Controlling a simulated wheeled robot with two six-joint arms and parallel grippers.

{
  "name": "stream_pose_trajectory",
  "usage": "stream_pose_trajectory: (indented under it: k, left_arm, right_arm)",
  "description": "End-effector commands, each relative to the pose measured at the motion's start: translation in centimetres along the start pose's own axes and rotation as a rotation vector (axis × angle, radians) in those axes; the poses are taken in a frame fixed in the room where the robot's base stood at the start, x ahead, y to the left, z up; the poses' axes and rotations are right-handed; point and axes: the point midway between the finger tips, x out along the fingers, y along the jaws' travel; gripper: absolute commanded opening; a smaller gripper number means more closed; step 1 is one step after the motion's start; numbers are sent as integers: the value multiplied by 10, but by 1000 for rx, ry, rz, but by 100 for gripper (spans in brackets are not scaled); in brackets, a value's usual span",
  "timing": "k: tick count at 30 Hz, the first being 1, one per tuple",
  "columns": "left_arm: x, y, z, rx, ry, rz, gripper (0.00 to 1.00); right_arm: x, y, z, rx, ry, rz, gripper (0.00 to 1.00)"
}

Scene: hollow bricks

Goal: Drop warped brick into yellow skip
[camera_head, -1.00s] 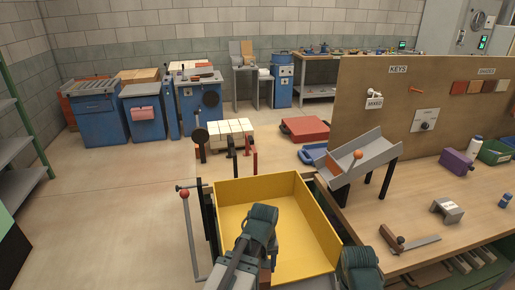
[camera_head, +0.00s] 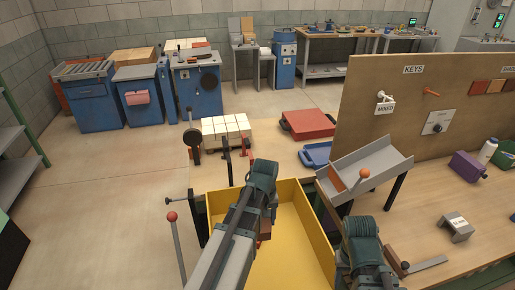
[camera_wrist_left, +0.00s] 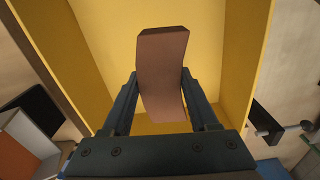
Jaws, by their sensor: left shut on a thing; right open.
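The yellow skip (camera_head: 296,225) sits at the left end of the workbench, open at the top; my left arm covers part of it. My left gripper (camera_wrist_left: 160,100) is shut on the warped brick (camera_wrist_left: 163,62), a brown, curved block. The left wrist view shows the brick between the two fingers, with the skip's yellow walls and floor (camera_wrist_left: 215,60) behind and below it. In the head view only a small part of the brick (camera_head: 265,229) shows beside my left wrist. My right gripper (camera_head: 362,245) is low at the right of the skip; its fingers are mostly hidden.
A grey sloped chute (camera_head: 372,168) with an orange ball-topped lever stands right of the skip, before an upright tool board (camera_head: 430,105). A red ball-topped lever (camera_head: 172,217) stands left of the skip. A stack of pale bricks (camera_head: 226,128) is behind.

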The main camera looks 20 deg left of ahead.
Motion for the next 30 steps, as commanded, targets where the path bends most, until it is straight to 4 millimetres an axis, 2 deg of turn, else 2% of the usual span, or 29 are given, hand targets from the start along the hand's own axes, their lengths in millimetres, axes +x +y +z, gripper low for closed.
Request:
stream_pose_trajectory:
  k: [1, 6, 12, 19, 30]
  left_arm:
    - [-33, 2, -19, -7, 0, 0, 0]
    - [-82, 2, -58, -25, 0, 0, 0]
    - [-125, -1, -95, -39, 0, 0, 0]
    - [-148, -4, -117, -49, 0, 0, 0]
    - [-147, -6, -121, -51, 0, 0, 0]
  right_arm:
    - [-33, 3, 2, 1, 0, 0, 50]
    - [-81, 8, 5, 3, -1, -1, 50]
    - [-124, 12, 7, 5, -1, -2, 50]
    - [-148, 14, 9, 6, -1, -2, 50]
    - [-146, 14, 9, 6, -1, -2, 50]
